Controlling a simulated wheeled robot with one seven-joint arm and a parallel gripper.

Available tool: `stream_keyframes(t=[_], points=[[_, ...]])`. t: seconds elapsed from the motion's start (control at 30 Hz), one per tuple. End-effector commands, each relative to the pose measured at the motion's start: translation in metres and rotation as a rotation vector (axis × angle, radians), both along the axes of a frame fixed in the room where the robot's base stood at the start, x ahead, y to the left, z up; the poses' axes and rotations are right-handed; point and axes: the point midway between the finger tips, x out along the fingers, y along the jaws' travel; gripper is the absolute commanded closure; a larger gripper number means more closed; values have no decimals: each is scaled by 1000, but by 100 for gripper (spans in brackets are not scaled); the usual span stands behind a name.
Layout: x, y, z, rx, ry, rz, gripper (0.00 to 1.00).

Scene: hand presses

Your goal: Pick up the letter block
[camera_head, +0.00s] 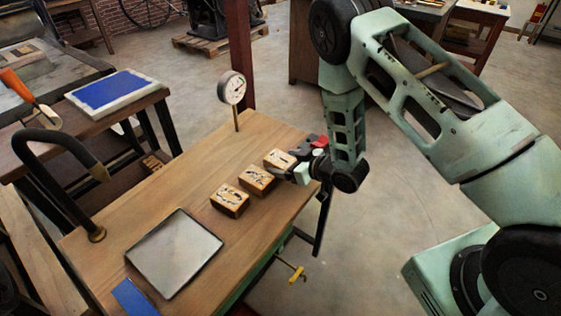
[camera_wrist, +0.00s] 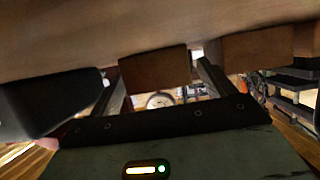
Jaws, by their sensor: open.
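Three wooden letter blocks with dark carved faces sit in a slanting row on the wooden table (camera_head: 180,190): a far block (camera_head: 279,157), a middle block (camera_head: 257,180) and a near block (camera_head: 229,199). My gripper (camera_head: 297,164) is low over the table's right edge, beside the far block. In the wrist view, which looks upside down, my open gripper (camera_wrist: 160,76) has a finger on either side of one block (camera_wrist: 155,70). Another block (camera_wrist: 258,50) shows to the right, outside the fingers. I cannot tell whether either finger touches the block.
A dial gauge (camera_head: 232,88) stands on a thin post behind the blocks. A grey metal plate (camera_head: 174,252), a blue pad (camera_head: 133,298) and a curved black lamp-like arm (camera_head: 62,140) are on the left. The tabletop between plate and gauge is clear.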

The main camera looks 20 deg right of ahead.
Motion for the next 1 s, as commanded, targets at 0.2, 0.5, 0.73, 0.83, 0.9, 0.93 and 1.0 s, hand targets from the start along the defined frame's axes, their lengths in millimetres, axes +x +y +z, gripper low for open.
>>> stream_keyframes(t=[0.2,0.5,0.73,0.83,0.9,0.93,1.0], points=[[2,2,-1,0,0,1,18],[2,2,-1,1,-1,1,69],[2,2,0,1,-1,0,69],[2,2,3,1,-1,0,69],[3,2,9,2,-2,0,69],[3,2,12,2,-4,-1,69],[3,2,20,2,-5,-1,69]])
